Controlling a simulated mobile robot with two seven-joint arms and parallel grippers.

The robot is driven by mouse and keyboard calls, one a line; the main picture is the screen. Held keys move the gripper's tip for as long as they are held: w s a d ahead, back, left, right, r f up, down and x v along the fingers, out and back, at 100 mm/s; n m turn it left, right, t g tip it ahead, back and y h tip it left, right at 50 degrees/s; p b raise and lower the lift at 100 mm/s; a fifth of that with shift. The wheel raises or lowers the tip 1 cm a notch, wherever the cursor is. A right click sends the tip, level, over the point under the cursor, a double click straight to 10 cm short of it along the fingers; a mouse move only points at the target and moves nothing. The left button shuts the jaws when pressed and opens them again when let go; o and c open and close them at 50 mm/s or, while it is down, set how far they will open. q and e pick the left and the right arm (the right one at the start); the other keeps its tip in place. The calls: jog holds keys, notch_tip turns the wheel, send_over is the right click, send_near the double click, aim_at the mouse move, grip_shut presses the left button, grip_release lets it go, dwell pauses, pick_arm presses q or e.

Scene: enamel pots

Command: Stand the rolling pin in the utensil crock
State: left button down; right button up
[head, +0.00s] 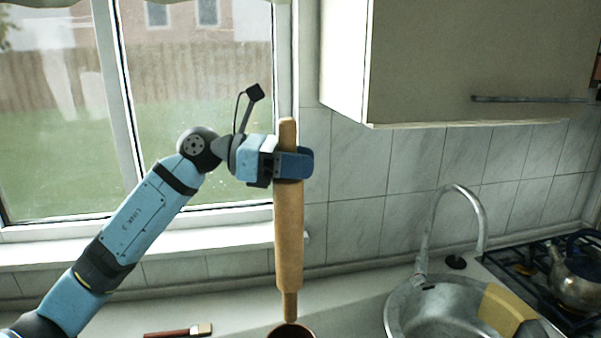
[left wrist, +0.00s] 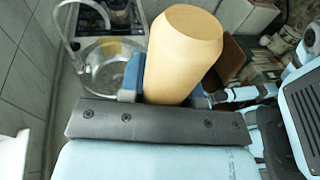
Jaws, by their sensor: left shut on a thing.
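The wooden rolling pin (head: 289,235) hangs upright in my left gripper (head: 291,164), which is shut on it near its upper end. The utensil crock (head: 291,331) shows only as a brown rim at the bottom edge of the head view. The pin's lower handle is right above the rim or just reaching it; I cannot tell whether the tip is inside. The rest of the crock is hidden below the frame. My right gripper is not in view.
A brush with a reddish handle (head: 179,331) lies on the counter left of the crock. A round metal sink (head: 410,312) with a faucet (head: 479,215) and a yellow board (head: 503,309) is to the right. A kettle (head: 575,275) stands on the stove. A cabinet (head: 455,65) hangs above.

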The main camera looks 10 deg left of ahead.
pick_arm(q)
jog(key=b, duration=0.3)
send_over(300, 249)
jog(key=w, duration=0.1)
jog(key=shift+w+a+f, duration=0.1)
jog(key=shift+f, duration=1.5)
jog(key=shift+w+a+f, duration=0.1)
jog(key=shift+f, duration=1.45)
notch_tip(300, 249, down, 6)
jog(key=b, duration=0.5)
jog(key=shift+f, duration=0.25)
jog(key=shift+f+b, duration=1.55)
jog(key=shift+f, duration=0.45)
